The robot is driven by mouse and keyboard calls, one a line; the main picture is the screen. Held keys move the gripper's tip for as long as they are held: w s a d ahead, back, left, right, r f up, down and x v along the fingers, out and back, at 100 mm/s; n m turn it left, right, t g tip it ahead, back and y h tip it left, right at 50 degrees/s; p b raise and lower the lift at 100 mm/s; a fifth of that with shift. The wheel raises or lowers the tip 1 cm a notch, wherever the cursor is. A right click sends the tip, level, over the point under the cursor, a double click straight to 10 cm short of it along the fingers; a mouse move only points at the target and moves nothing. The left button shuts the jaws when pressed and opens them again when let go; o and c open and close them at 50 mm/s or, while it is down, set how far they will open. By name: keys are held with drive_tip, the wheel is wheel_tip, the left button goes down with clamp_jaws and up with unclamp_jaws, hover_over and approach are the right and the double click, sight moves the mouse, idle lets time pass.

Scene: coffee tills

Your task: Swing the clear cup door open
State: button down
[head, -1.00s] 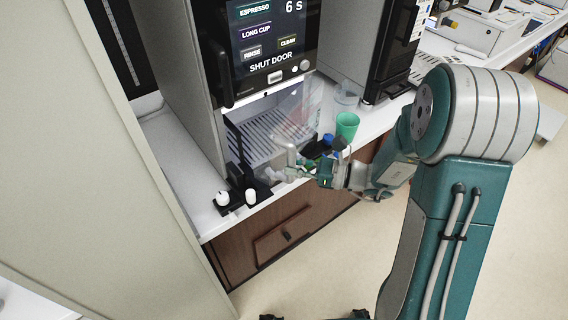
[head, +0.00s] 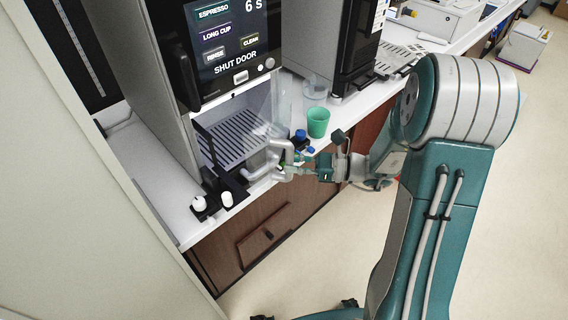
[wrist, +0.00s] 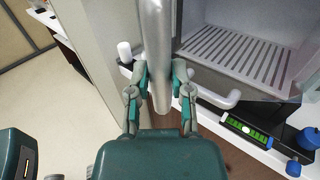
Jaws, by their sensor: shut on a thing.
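The clear cup door (head: 281,100) of the coffee machine is a see-through panel at the right side of the lit cup bay. It stands out from the front, partly open, and looks narrow in the head view. The machine's screen (head: 228,38) reads "SHUT DOOR". My gripper (head: 287,163) is at the door's lower front. In the wrist view my gripper (wrist: 160,85) is shut on a grey upright bar, the door handle (wrist: 157,35), which runs between both fingers. The fingers partly hide the handle in the head view.
A green cup (head: 318,122) and a clear cup (head: 315,88) stand on the counter right of the door. Blue-capped items (head: 300,136) sit close to my gripper. A black stand with white knobs (head: 217,196) is at the left. The floor in front is clear.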

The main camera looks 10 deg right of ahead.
drive_tip(key=d, duration=0.4)
drive_tip(key=shift+w+r, duration=0.15)
drive_tip(key=shift+w, duration=0.15)
drive_tip(key=w+d, duration=0.1)
drive_tip(key=d, duration=0.4)
drive_tip(key=shift+w+d, duration=0.4)
drive_tip(key=shift+w+d, duration=0.5)
drive_tip(key=shift+d, duration=0.35)
drive_tip(key=shift+w+d, duration=0.55)
drive_tip(key=shift+d, duration=0.3)
drive_tip(key=shift+w+d, duration=0.5)
drive_tip(key=shift+d, duration=0.35)
drive_tip(key=shift+c, duration=2.3)
unclamp_jaws()
drive_tip(key=shift+f, duration=0.2)
